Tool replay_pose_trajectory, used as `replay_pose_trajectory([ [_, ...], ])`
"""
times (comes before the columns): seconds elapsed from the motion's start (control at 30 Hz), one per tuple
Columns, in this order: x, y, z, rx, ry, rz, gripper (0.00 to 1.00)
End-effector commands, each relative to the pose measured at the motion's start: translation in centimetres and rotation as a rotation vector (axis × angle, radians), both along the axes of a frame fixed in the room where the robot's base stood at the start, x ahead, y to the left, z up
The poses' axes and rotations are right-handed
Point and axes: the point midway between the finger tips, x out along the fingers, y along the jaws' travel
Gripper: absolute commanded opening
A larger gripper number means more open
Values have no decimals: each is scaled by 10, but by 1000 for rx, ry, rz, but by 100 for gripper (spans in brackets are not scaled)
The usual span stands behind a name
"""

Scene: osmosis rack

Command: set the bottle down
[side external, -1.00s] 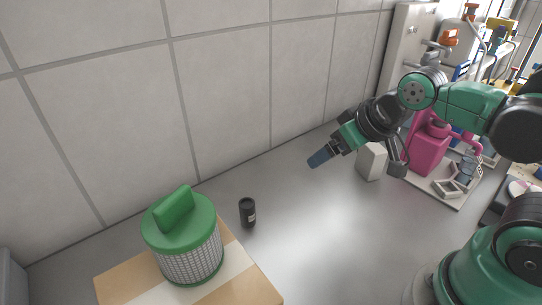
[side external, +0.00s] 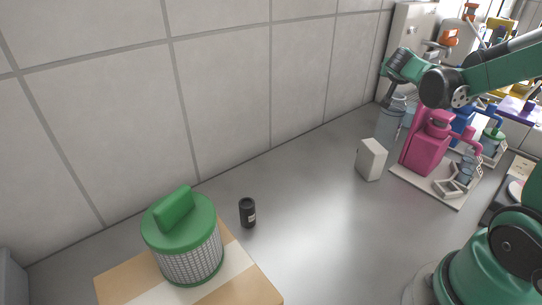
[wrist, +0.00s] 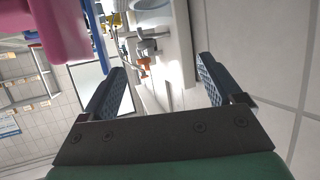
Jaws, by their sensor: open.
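The bottle does not show in the wrist view.
A white block (side external: 371,160) and a pink apparatus (side external: 425,152) stand at the right. The middle of the bench is clear.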

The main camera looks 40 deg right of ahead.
Motion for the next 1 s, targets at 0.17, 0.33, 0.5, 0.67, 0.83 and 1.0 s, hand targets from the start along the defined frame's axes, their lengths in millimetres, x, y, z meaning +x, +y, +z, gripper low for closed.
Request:
replay_pose_trajectory([
  [0.17,0,0,-29,1,1,1,86],
  [0.33,2,-7,-46,1,1,-1,86],
  [0.5,6,-15,-49,2,1,1,86],
  [0.67,11,-28,-55,1,0,0,86],
  [0.83,19,-51,-64,2,1,0,86],
  [1.0,24,-63,-70,2,1,2,86],
])
